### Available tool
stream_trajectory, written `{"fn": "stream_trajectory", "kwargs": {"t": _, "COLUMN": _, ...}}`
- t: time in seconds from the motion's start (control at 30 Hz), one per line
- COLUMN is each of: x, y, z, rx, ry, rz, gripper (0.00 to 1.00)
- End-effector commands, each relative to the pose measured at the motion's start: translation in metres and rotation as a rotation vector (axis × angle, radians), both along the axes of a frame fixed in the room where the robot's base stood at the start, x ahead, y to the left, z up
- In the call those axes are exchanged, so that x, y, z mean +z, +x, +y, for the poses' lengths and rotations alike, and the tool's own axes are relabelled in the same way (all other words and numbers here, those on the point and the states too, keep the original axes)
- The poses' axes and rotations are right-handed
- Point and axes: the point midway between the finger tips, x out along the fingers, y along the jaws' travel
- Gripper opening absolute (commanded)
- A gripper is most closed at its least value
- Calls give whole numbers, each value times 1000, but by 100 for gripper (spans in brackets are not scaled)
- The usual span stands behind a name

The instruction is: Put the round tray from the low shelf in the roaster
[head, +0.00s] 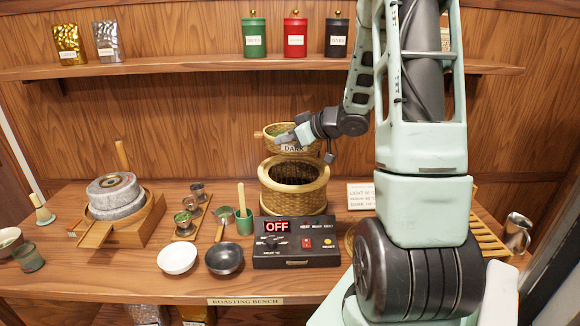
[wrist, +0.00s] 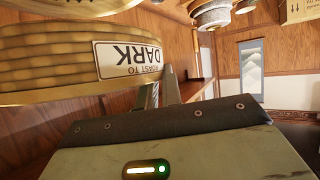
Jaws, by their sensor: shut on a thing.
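The round tray (head: 268,142) is a woven basket with green contents and a "DARK" label. It is in the air just above the roaster (head: 293,198), a woven drum with an open dark top behind a control box (head: 296,243) reading "OFF". A gap shows between tray and drum. My gripper (head: 290,137) is shut on the tray's rim and comes from the right. In the wrist view the tray (wrist: 45,70) fills the upper left, its label "ROAST TO DARK" upside down, beside my fingers (wrist: 160,90). The fingertips are partly hidden behind the label.
A stone mill (head: 115,195) stands at the left of the bench. A white bowl (head: 176,258), a black bowl (head: 224,259) and a green cup (head: 245,222) are left of the control box. Canisters (head: 295,38) line the wall shelf (head: 190,64) above. A metal pitcher (head: 516,232) is far right.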

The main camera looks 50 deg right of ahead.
Motion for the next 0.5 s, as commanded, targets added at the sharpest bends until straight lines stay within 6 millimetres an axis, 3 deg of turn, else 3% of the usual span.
{"fn": "stream_trajectory", "kwargs": {"t": 0.07, "x": 8, "y": 0, "z": 0, "rx": -1, "ry": -18, "rz": 1, "gripper": 0}}
{"fn": "stream_trajectory", "kwargs": {"t": 0.27, "x": 4, "y": -2, "z": 0, "rx": -1, "ry": -67, "rz": 1, "gripper": 0}}
{"fn": "stream_trajectory", "kwargs": {"t": 0.5, "x": -36, "y": -2, "z": 0, "rx": 0, "ry": -75, "rz": 4, "gripper": 0}}
